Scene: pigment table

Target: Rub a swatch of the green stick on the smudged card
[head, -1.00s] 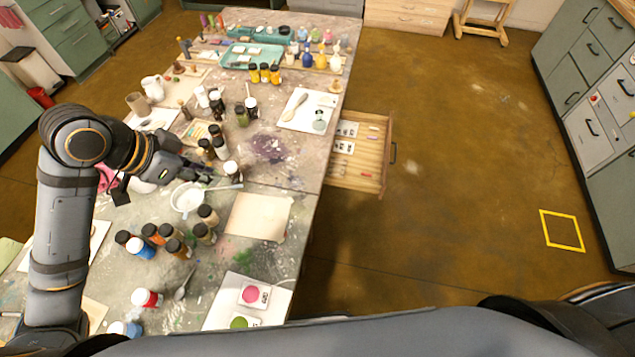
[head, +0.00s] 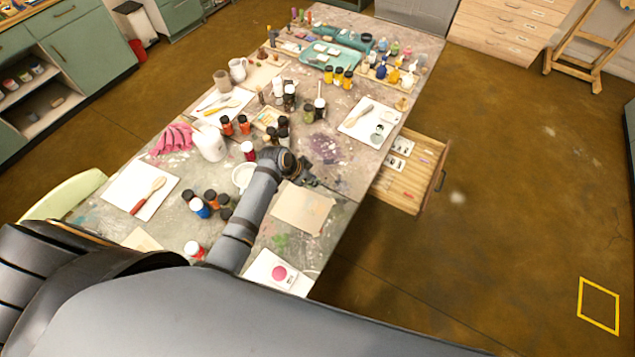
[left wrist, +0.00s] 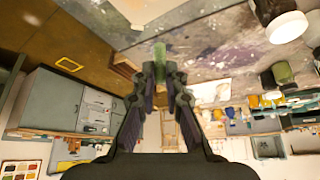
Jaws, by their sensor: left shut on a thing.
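My left gripper (head: 308,181) is over the middle of the table, right of the white bowl (head: 243,175). In the left wrist view the gripper (left wrist: 160,78) is shut on a green stick (left wrist: 159,54), whose end sticks out past the fingertips. In the head view the stick is too small to make out. Small cards with dark marks (head: 399,148) lie in the open drawer (head: 430,150). I cannot tell which card is smudged. My right gripper is out of view.
Several dark-capped jars (head: 222,203) stand left of my left arm, and more bottles (head: 283,128) stand behind it. A bare tan sheet (head: 303,208) lies just right of the arm. The drawer juts out from the table's right side.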

